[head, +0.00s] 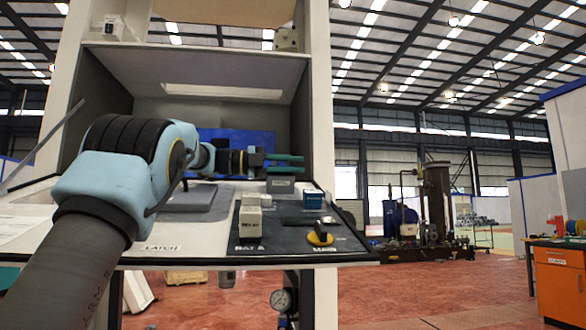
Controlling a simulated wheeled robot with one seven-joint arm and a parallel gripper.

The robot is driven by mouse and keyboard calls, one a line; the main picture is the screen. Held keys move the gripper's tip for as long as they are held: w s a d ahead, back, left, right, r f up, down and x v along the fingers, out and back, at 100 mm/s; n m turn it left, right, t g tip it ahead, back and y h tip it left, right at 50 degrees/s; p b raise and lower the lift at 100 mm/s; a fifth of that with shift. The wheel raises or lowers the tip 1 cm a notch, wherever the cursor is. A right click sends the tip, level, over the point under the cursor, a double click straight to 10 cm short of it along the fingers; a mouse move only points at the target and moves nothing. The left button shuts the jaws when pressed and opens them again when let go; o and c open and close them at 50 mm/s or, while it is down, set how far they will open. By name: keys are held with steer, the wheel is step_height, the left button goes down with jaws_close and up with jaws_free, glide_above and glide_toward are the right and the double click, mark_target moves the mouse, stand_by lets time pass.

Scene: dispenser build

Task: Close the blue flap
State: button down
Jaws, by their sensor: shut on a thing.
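The blue flap (235,142) is a flat blue panel standing in the open bay of the dispenser, behind my arm. My wrist hides part of it. My gripper (285,163) is at the right edge of the blue panel as seen here, with its teal fingers pointing right. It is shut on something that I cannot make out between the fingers. A small dark grey-green box (281,183) shows just below the fingers. I cannot tell whether the gripper touches the flap or the box.
The dispenser's work shelf (190,243) holds a grey plate (192,198), a white box (250,220), a blue-and-white box (313,197) and a yellow-based black knob (320,236). Bay walls stand on both sides. A pressure gauge (282,299) is below the shelf. Open floor lies to the right.

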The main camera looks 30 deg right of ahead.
stand_by(0.3)
steer(key=c, duration=0.8)
jaws_free()
steer(key=shift+c, duration=0.2)
